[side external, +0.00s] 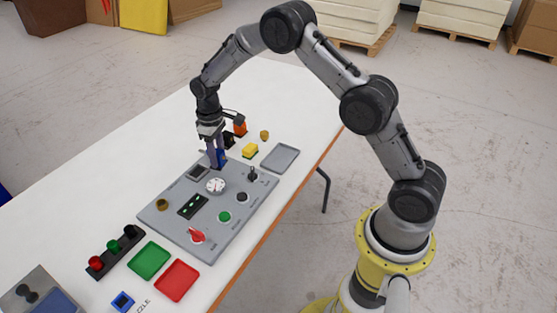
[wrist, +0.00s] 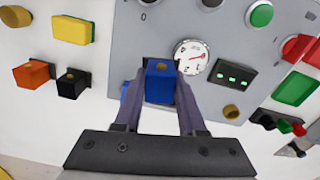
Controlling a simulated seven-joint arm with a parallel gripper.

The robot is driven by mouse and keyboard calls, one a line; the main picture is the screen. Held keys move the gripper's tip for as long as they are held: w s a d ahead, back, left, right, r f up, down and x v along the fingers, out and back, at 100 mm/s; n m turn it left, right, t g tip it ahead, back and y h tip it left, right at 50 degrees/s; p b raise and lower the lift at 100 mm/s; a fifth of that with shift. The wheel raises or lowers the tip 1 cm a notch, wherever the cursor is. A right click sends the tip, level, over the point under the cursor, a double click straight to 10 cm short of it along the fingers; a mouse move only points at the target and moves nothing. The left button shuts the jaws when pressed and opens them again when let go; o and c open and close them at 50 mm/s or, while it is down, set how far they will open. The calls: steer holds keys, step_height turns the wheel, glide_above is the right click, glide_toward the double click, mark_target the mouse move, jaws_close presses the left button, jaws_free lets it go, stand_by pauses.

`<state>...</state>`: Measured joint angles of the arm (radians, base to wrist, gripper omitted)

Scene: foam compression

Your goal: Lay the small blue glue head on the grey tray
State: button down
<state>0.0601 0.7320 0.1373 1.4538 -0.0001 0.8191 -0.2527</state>
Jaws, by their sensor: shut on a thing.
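My gripper (side external: 214,158) is upright over the far left part of the grey control panel, with its fingers pointing down. In the wrist view its fingers (wrist: 160,72) are shut on a small blue block-like head (wrist: 160,84) with a brownish top opening. The same blue head shows partly behind the fingers in the side view (side external: 221,158). I cannot tell whether it touches the panel. Another bit of blue (wrist: 126,92) shows behind the left finger. The grey tray (side external: 280,158) lies flat and empty on the table, right of the gripper and beyond the panel's edge.
The panel (side external: 165,223) carries a gauge (side external: 216,185), a black lever (side external: 252,175), buttons and a red knob (side external: 197,236). A yellow block (side external: 250,150), orange block (side external: 240,128) and black block (side external: 228,140) stand near the gripper. Green and red trays lie in front.

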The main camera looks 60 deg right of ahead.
steer(key=s+d+r+m, duration=0.15)
steer(key=s+d, duration=0.25)
steer(key=s, duration=0.4)
steer(key=s+d+r, duration=0.3)
steer(key=s, duration=0.4)
steer(key=s+d+r+m, duration=0.15)
steer(key=s+d, duration=0.25)
steer(key=s, duration=0.4)
steer(key=shift+n, duration=0.4)
steer(key=w+d+f, duration=0.2)
steer(key=w, duration=0.1)
steer(key=w+d+f, duration=0.2)
steer(key=w+f, duration=0.1)
steer(key=w, duration=0.1)
steer(key=w+d+f, duration=0.2)
steer(key=w, duration=0.2)
steer(key=shift+w+f, duration=0.15)
steer(key=shift+f, duration=0.25)
steer(key=shift+w+d+f, duration=0.2)
steer(key=shift+w+f, duration=0.25)
steer(key=shift+f, duration=1.65)
steer(key=shift+f, duration=0.15)
steer(key=shift+c, duration=2.4)
jaws_free()
